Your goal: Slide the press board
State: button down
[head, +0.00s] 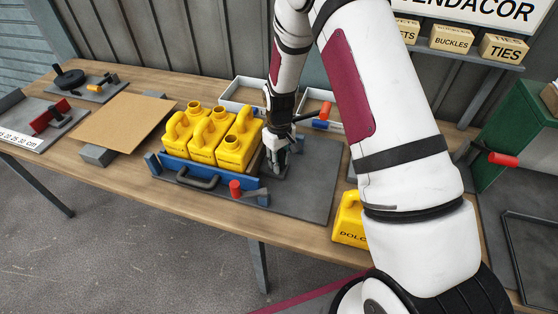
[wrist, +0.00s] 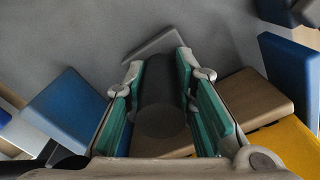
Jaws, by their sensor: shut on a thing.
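My gripper (head: 277,158) is at the right end of a row of yellow jerry cans (head: 203,155) on the workbench. In the wrist view its green-padded fingers (wrist: 160,90) are shut on a dark grey upright cylinder, the handle (wrist: 160,115). Brown wood of what looks like the press board (wrist: 257,104) shows beside and below the handle. In the head view the board is mostly hidden by my gripper. A yellow can (wrist: 292,145) shows at the wrist view's lower right. A blue rail (head: 230,185) with a dark grip stands before the cans.
Blue blocks (wrist: 70,108) flank the fingers. A red knob (head: 235,188) is at the rail's right. Another yellow can (head: 349,220) stands at the bench's front edge. White trays (head: 243,88) lie behind. The grey mat (head: 312,200) has bare room to the right.

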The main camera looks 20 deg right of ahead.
jog(key=s+d+p, duration=0.1)
jog(key=s+d, duration=0.1)
jog(key=d, duration=0.1)
jog(key=s+d, duration=0.2)
jog(key=d, duration=0.1)
jog(key=s+d+p, duration=0.1)
jog(key=s+d, duration=0.1)
jog(key=d, duration=0.1)
jog(key=shift+s+d+p, duration=0.15)
jog(key=shift+s+p, duration=0.2)
jog(key=shift+s, duration=0.05)
jog(key=c, duration=1.3)
grip_release()
jog(key=shift+c, duration=0.2)
jog(key=shift+r, duration=0.1)
notch_tip(320, 180, up, 12)
